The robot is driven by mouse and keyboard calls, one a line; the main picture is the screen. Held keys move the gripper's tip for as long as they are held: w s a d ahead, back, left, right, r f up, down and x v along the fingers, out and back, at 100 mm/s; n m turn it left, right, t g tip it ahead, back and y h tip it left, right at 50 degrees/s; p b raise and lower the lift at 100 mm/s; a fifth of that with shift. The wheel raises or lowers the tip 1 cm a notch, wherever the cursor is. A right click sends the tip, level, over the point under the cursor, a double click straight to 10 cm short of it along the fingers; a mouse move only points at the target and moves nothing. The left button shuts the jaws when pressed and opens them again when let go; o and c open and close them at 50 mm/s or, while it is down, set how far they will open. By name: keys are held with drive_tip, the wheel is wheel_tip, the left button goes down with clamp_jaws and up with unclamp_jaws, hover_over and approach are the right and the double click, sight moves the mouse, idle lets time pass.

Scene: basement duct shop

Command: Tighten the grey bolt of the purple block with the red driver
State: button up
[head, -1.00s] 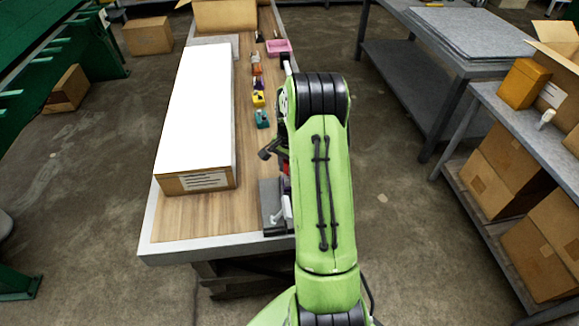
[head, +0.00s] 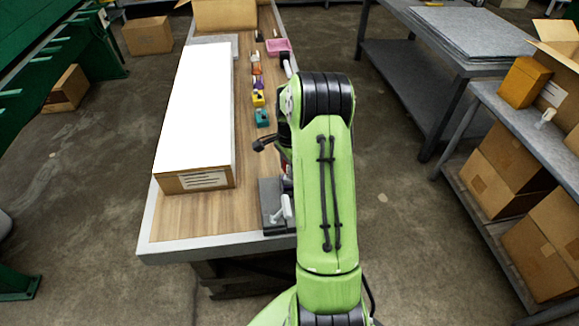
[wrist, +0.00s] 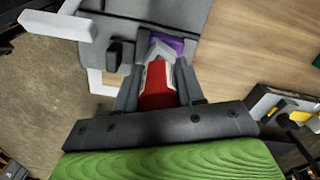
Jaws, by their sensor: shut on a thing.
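In the wrist view my gripper (wrist: 158,84) is shut on the red driver (wrist: 157,92), with one dark finger on each side of it. The purple block (wrist: 177,45) shows just past the driver's far end, at the grey vise (wrist: 115,25). A pale grey piece lies between the driver and the block; I cannot tell whether it is the driver's tip or the grey bolt. I cannot tell whether driver and bolt touch. In the head view my arm hides the driver, the purple block and most of my gripper; the vise (head: 270,192) shows left of my arm.
A long white-topped box (head: 197,105) fills the bench's left side. Small blocks, yellow (head: 258,99) and teal (head: 262,118) among them, stand in a row further back, near a pink bin (head: 278,46). A white vise handle (wrist: 55,25) sticks out. Bare wood lies in front of the box.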

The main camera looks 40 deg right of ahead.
drive_tip(key=shift+m, duration=1.9)
drive_tip(key=shift+m+b, duration=0.35)
drive_tip(key=shift+m, duration=1.65)
drive_tip(key=shift+m+b, duration=0.35)
drive_tip(key=shift+m, duration=0.35)
